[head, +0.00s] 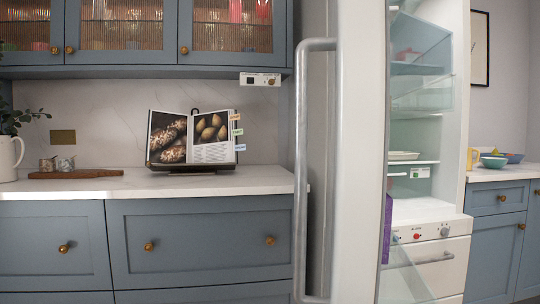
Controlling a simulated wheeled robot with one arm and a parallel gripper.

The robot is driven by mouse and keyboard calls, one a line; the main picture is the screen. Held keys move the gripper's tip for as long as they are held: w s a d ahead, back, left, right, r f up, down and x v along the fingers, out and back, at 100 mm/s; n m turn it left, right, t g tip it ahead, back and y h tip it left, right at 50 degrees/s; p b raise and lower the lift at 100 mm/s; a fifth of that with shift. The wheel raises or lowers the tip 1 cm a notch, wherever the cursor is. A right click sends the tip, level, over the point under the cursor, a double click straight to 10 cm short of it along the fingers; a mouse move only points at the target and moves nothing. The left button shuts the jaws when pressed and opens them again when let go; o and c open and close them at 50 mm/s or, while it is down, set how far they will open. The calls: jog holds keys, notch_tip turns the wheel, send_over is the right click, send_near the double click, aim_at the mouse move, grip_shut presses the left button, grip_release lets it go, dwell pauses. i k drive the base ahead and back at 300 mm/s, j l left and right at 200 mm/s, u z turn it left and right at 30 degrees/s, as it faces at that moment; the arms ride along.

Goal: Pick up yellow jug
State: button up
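A small yellow vessel (472,159), which looks like the yellow jug, stands on the right-hand counter (502,174) at the far right of the head view. The tall fridge's side borders it on the left and may hide part of it. A teal bowl (493,162) is beside it on the right. My gripper is not in view.
An open fridge door (360,150) with a long handle (302,170) stands close in front, left of the open fridge (408,205).

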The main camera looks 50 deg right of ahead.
aim_at(470, 163)
jog(key=k+l+u, duration=0.15)
jog(key=k+u, duration=0.2)
jog(key=u, duration=0.15)
jog(key=k+u, duration=0.3)
jog(key=u, duration=0.2)
jog(key=k+u, duration=0.35)
jog(key=u, duration=0.15)
jog(key=k+j+u, duration=0.3)
jog(key=u, duration=0.2)
jog(key=k+l+z, duration=0.15)
jog(key=k+z, duration=0.15)
jog(key=z, duration=0.15)
jog(key=k+l+z, duration=0.25)
jog(key=z, duration=3.8)
jog(key=i+l+u, duration=0.1)
jog(key=i+l, duration=0.1)
jog(key=l, duration=0.1)
